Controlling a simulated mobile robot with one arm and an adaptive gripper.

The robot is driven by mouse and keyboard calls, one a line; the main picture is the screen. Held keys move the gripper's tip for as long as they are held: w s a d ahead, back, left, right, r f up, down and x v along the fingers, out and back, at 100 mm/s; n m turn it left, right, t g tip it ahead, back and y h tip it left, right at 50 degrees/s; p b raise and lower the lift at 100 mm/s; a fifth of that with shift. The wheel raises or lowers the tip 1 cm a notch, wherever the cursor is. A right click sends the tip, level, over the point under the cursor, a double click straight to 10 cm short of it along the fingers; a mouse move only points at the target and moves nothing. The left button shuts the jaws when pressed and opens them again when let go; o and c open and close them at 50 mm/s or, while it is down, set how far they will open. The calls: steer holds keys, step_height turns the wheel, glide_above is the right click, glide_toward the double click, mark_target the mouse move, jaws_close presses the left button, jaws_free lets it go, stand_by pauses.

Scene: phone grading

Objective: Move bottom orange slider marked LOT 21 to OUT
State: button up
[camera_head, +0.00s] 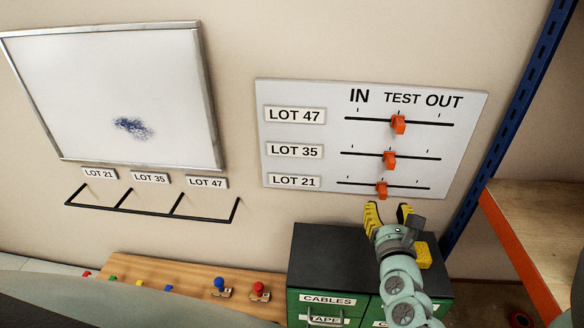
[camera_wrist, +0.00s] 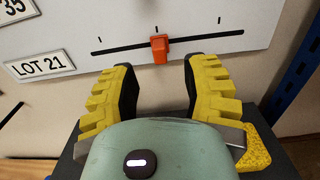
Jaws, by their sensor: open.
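The bottom orange slider (camera_head: 382,190) sits near the middle of the lowest track on the white board (camera_head: 300,96), under the TEST column. The LOT 21 label (camera_head: 294,181) is to the left of that track. The slider also shows in the wrist view (camera_wrist: 159,48), ahead of the fingertips and roughly centred between them. My gripper (camera_head: 388,208) is open and empty, just below the slider and apart from it. In the wrist view its yellow fingers (camera_wrist: 158,75) stand on either side below the track. The OUT heading (camera_head: 444,101) is at the board's upper right.
Two more orange sliders, for LOT 47 (camera_head: 398,124) and LOT 35 (camera_head: 389,160), sit near mid-track above. A dark-topped green cabinet (camera_head: 318,240) stands below the board. A blue rack post (camera_head: 505,110) rises to the right. A whiteboard (camera_head: 110,90) hangs left.

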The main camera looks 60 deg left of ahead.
mark_target(384, 197)
steer(key=shift+p+x, duration=0.5)
steer(key=shift+x, duration=2.5)
steer(key=shift+o, duration=0.2)
jaws_close()
